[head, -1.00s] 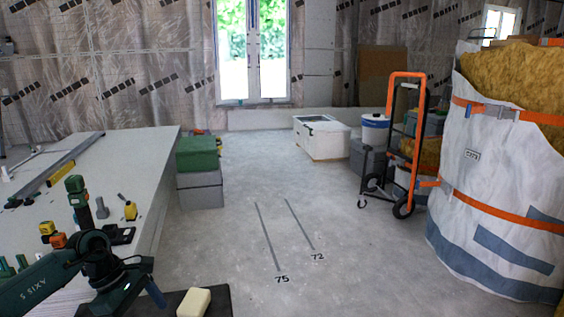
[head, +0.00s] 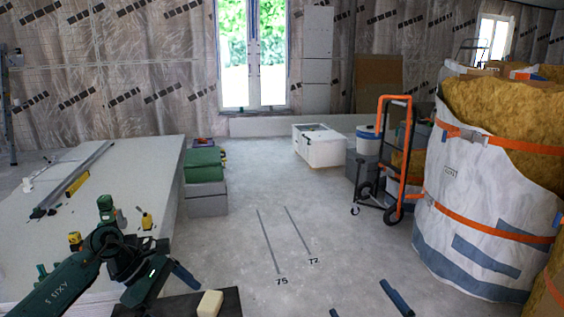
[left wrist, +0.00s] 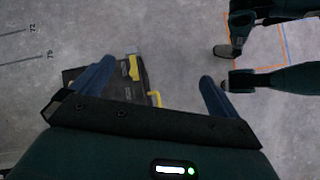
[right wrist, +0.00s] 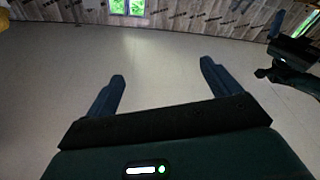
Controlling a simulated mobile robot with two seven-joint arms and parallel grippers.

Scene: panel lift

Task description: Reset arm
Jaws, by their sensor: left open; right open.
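The task names no object apart from my arms. My left arm comes in from the lower left in the head view, beside the pale worktop. My left gripper is open and empty in the left wrist view (left wrist: 157,69), with both blue fingers apart above the floor and a black case (left wrist: 78,80). My right gripper (head: 373,297) shows at the bottom edge of the head view, mostly cut off, over bare floor. The right wrist view shows it open and empty (right wrist: 162,71), facing the pale floor and far wall.
The worktop (head: 130,165) with tools fills the left. Green and grey boxes (head: 205,180) stand at its end. An orange hand truck (head: 400,160) and a large white insulation bag (head: 470,200) stand on the right. The middle floor (head: 290,190) is clear.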

